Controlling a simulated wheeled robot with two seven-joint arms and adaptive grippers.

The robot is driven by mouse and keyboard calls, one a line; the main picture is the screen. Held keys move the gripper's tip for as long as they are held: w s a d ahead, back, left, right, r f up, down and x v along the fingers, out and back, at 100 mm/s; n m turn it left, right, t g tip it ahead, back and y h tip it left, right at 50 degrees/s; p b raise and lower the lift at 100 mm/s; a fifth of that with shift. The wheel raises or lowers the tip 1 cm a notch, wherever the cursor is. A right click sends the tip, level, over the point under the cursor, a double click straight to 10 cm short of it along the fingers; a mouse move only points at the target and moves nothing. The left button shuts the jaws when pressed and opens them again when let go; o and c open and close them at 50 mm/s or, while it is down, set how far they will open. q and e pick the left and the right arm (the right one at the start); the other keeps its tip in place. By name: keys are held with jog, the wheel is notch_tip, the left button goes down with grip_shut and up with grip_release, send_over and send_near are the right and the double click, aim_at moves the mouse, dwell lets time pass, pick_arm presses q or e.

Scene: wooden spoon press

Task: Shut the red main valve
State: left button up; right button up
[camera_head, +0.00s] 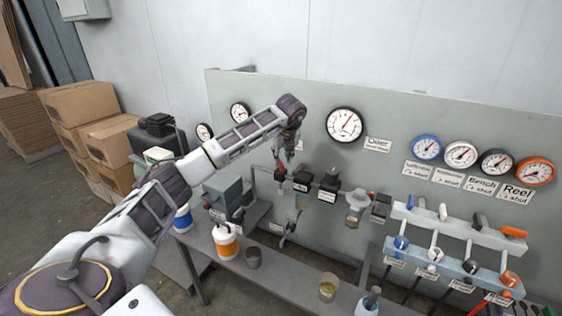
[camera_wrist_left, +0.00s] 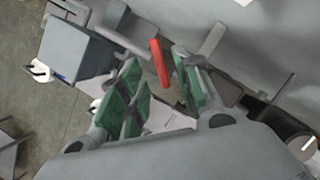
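The red valve handle (camera_wrist_left: 160,63) is a red lever on the pipework. In the left wrist view it stands between the tips of my left gripper (camera_wrist_left: 156,72), whose green-padded fingers are spread apart. It is nearer the right finger; I cannot tell whether it touches. In the head view my left gripper (camera_head: 287,155) reaches down in front of the grey panel, at the left end of the pipe. A little red shows there, mostly hidden by the fingers. My right gripper is not in view.
Black-topped units (camera_head: 328,185) hang on the pipe to the right. A large round gauge (camera_head: 344,125) is above. A grey box (camera_head: 222,190) is at left.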

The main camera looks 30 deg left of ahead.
aim_at(281, 163)
pick_arm(q)
jog(key=shift+x, duration=1.9)
jog(key=shift+c, duration=0.3)
grip_shut()
